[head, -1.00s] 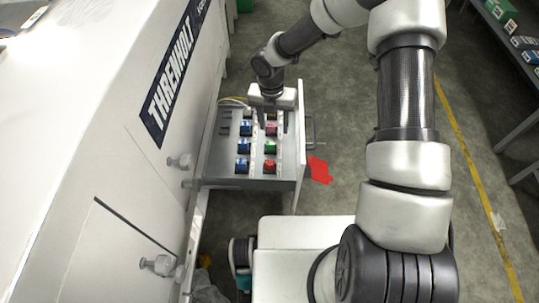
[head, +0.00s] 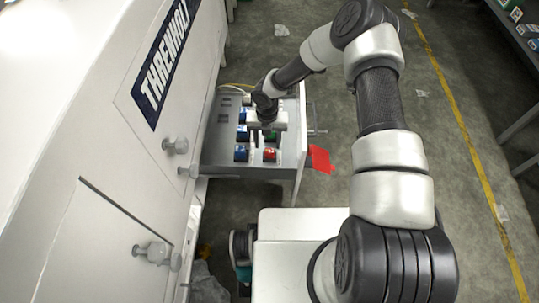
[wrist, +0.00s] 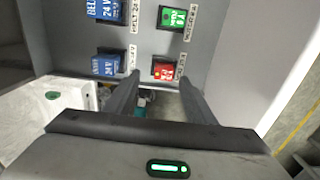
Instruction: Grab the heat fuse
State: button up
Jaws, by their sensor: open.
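Blue, green and red fuse blocks sit in an open drawer (head: 222,168). None can be read for certain as the heat fuse. The wrist view shows a red block (wrist: 164,69), a green block (wrist: 173,18) above it, a blue block (wrist: 104,65) marked 24 V and another blue block (wrist: 104,10). The red block also shows in the head view (head: 269,155), at the drawer's near end. My gripper (wrist: 159,79) is open and empty, its fingertips on either side of the red block's lower part in the picture; contact cannot be judged. It hides some blocks in the head view (head: 266,132).
The white cabinet (head: 150,135) with knobs stands left of the drawer.

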aim_at(270, 150)
jog(key=f, duration=0.3)
jog(key=f+b, duration=0.1)
jog(key=f, duration=0.1)
jog(key=shift+d+f, duration=0.1)
jog(key=shift+d, duration=0.25)
jog(key=shift+c, duration=0.4)
jog(key=c, duration=1.1)
